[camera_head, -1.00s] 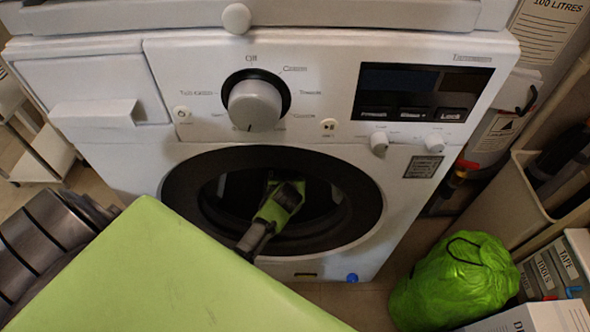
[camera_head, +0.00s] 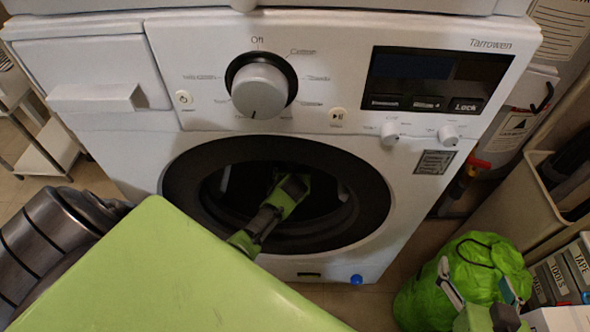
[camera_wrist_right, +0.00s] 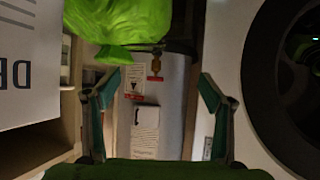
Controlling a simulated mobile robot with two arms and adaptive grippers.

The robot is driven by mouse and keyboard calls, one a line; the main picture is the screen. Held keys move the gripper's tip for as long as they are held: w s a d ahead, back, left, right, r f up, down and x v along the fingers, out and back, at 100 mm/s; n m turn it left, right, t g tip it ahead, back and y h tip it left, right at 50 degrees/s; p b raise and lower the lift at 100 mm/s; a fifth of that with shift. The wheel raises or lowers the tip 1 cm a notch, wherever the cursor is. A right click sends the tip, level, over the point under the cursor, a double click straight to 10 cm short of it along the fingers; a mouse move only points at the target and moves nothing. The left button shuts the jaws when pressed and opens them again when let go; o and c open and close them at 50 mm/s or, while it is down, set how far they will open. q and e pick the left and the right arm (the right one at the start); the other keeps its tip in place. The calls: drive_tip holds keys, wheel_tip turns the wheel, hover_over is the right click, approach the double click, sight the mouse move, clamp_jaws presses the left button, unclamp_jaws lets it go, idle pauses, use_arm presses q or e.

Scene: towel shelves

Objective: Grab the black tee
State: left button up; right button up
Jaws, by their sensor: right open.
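I cannot make out a black tee in either view. The washing machine's round door opening (camera_head: 180,195) is dark inside. My left gripper (camera_head: 291,190) reaches into that opening, and its fingertips are lost in the dark, so I cannot tell if it holds anything. My right gripper (camera_head: 478,280) is at the lower right in the head view, in front of the green bag. In the right wrist view my right gripper (camera_wrist_right: 158,80) has its fingers wide apart with nothing between them.
The green bag (camera_head: 480,262) stands on the floor right of the washing machine (camera_head: 350,260); it also shows in the right wrist view (camera_wrist_right: 120,20). Labelled boxes (camera_head: 565,275) stand beside it. A white trolley (camera_head: 45,150) is at the left.

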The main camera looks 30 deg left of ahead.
use_arm(q)
drive_tip(key=b+x, duration=0.1)
drive_tip(key=x, duration=0.1)
drive_tip(key=shift+w+f, duration=0.1)
drive_tip(key=shift+f, duration=0.2)
drive_tip(key=shift+b+x, duration=0.7)
drive_tip(key=shift+x, duration=0.2)
drive_tip(key=shift+w, duration=0.1)
use_arm(e)
drive_tip(key=w+a+r+t+y, duration=0.1)
drive_tip(key=w+r+t, duration=0.1)
drive_tip(key=r, duration=0.4)
drive_tip(key=w+a+r+t+y, duration=0.1)
drive_tip(key=w+r+t, duration=0.1)
drive_tip(key=r+t, duration=0.2)
wheel_tip(320, 180, up, 3)
drive_tip(key=shift+a+t, duration=0.4)
use_arm(q)
drive_tip(key=shift+c, duration=0.5)
drive_tip(key=c, duration=0.9)
